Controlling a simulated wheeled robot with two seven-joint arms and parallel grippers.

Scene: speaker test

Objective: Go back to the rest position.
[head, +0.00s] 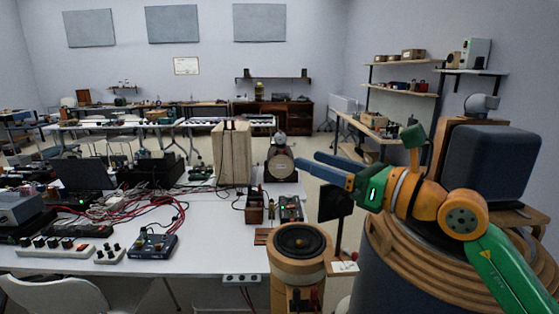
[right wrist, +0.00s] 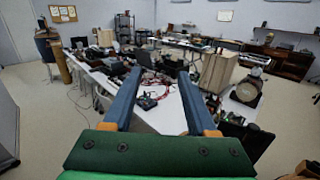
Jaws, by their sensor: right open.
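My right gripper (head: 309,165) reaches in from the right in the head view, with its blue fingers pointing left above the floor and bench area. It is open and empty. In the right wrist view my right gripper (right wrist: 160,74) shows two blue fingers spread apart, with nothing between them but the distant bench. My left gripper is not in view in either picture.
A white bench (head: 215,218) carries red cables (head: 165,212), a blue box (head: 152,245) and a wooden cabinet (head: 231,155). A round speaker on a wooden stand (head: 299,272) is below my right gripper. A dark grey speaker (head: 492,165) stands close behind my right arm.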

